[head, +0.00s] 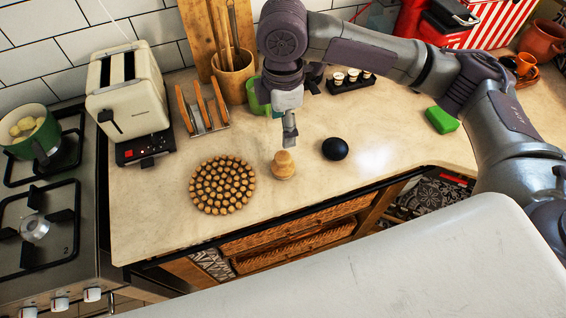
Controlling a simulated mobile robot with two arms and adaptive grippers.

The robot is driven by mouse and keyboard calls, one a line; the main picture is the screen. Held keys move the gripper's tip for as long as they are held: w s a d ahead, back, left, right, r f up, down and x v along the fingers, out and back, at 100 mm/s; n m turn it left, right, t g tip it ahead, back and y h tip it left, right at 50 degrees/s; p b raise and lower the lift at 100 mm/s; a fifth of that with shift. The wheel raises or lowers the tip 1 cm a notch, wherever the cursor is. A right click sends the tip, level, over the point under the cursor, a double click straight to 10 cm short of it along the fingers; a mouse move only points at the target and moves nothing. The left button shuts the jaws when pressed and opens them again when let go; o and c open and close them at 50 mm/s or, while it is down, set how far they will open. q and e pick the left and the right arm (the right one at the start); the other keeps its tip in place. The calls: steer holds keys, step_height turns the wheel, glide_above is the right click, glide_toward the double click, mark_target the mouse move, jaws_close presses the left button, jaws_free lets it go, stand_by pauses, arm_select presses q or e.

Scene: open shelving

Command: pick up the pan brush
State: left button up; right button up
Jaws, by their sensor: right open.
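The pan brush (284,165), a small light-wood piece with a rounded knob on top, stands upright on the pale countertop. My right gripper (290,136) points down just above the brush's knob, seen nearly edge-on. It is open and holds nothing. A small gap seems to lie between the fingertips and the knob. The brush's underside is hidden. My left gripper is not in view.
Behind are a toast rack (203,108), a green cup (257,96) and a spice holder (351,82). A green sponge (441,120) lies right. The counter's front edge is close.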

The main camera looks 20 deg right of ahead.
mark_target(283, 156)
step_height(283, 156, down, 8)
steer(key=shift+r+p, duration=0.1)
steer(key=shift+p, duration=0.25)
steer(key=shift+w+d+f+p, duration=0.1)
steer(key=shift+f+p, duration=0.15)
steer(key=shift+f, duration=0.65)
steer(key=shift+w+a+f+p, duration=0.1)
steer(key=shift+w+f+p, duration=0.1)
steer(key=shift+f, duration=0.75)
steer(key=shift+w+d+f+p, duration=0.1)
steer(key=shift+f+p, duration=0.15)
steer(key=shift+f, duration=0.65)
steer(key=c, duration=1.3)
steer(key=shift+r, duration=0.15)
steer(key=shift+r, duration=0.6)
step_height(283, 156, up, 3)
steer(key=shift+f+b, duration=0.1)
steer(key=shift+b, duration=0.5)
steer(key=s+d+r, duration=0.2)
steer(key=s, duration=0.1)
steer(key=s+d+r+b, duration=0.1)
steer(key=s+d+r, duration=0.1)
steer(key=s, duration=0.1)
steer(key=s+d+r, duration=0.2)
steer(key=s+r, duration=0.1)
steer(key=s, duration=0.1)
